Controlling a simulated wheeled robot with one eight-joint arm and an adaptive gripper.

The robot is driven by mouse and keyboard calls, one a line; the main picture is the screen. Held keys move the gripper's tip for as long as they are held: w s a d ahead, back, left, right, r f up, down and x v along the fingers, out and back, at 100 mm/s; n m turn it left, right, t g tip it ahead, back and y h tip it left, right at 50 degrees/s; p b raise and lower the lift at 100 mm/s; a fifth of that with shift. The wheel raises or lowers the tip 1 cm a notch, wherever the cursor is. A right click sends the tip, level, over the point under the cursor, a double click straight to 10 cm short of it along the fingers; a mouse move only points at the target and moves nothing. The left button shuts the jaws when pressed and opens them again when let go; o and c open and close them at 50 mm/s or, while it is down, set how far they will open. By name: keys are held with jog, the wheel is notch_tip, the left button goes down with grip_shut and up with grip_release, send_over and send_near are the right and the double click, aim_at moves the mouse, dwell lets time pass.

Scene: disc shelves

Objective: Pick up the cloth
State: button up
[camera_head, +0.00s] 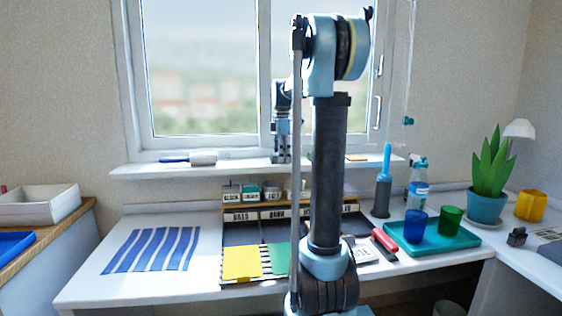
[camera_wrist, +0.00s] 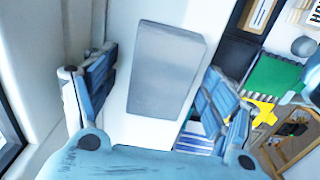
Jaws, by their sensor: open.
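My gripper (camera_head: 281,158) hangs over the windowsill, in front of the window. In the wrist view my gripper (camera_wrist: 155,95) is open, with its two blue fingers wide apart. Between and beyond them a plain grey rectangle (camera_wrist: 167,68) lies on the white sill; I cannot tell if it is folded cloth or a block, and the fingers do not grip it. A blue-and-white striped cloth (camera_head: 153,250) lies flat on the left of the desk, well away from my gripper. Part of its stripes (camera_wrist: 196,136) shows low in the wrist view.
The windowsill (camera_head: 240,167) also holds a white object (camera_head: 203,158) at the left. The desk has a labelled organiser (camera_head: 240,232), a yellow sheet (camera_head: 241,262), a teal tray (camera_head: 445,240) with cups, a spray bottle (camera_head: 418,190) and a plant (camera_head: 489,170). My arm hides the middle.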

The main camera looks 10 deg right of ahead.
jog(key=c, duration=1.1)
notch_tip(320, 180, up, 10)
jog(key=shift+r, duration=0.1)
